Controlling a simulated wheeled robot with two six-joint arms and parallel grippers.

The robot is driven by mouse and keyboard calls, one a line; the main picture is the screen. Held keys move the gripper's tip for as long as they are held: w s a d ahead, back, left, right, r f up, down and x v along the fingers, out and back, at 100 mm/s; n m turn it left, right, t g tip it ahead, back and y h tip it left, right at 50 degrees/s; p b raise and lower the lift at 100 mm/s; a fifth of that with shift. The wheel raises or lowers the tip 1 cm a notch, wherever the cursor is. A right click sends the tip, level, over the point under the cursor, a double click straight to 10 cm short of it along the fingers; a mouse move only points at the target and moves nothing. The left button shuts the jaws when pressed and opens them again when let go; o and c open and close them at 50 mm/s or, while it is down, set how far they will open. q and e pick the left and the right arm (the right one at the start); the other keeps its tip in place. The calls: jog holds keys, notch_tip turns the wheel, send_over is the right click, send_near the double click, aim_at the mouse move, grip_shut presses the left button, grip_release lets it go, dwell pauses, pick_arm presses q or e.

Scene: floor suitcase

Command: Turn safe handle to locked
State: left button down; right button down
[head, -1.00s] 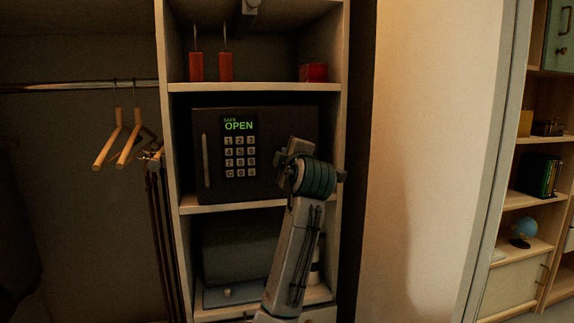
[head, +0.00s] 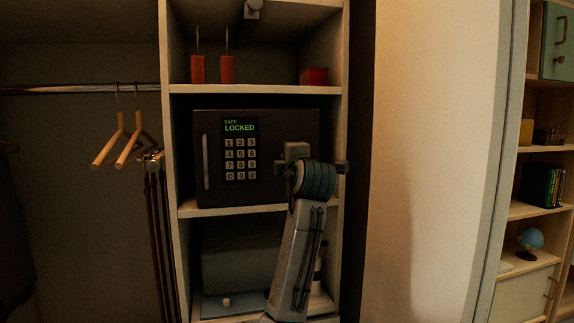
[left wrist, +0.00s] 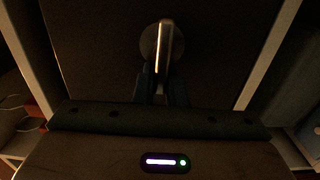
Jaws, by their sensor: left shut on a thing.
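The dark safe (head: 210,118) sits on the middle shelf of the closet. Its display (head: 239,126) reads "SAFE LOCKED" in green, above a keypad (head: 241,158). My left gripper (head: 292,152) is at the right part of the safe's front and hides the turning handle in the head view. In the left wrist view, the handle (left wrist: 164,45) is a bright narrow bar standing near upright on a round base. My left gripper (left wrist: 162,88) is shut on its lower end. My right gripper is in no view.
Shelf sides frame the safe closely. A vertical pull bar (head: 206,161) is on the safe's left. Two red tags (head: 198,69) and a red box (head: 314,76) are above. Hangers (head: 124,142) hang at left.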

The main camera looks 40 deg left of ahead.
pick_arm(q)
jog(key=c, duration=1.5)
grip_release()
jog(key=v, duration=1)
jog(key=shift+s+d, duration=0.25)
jog(key=shift+s, duration=0.1)
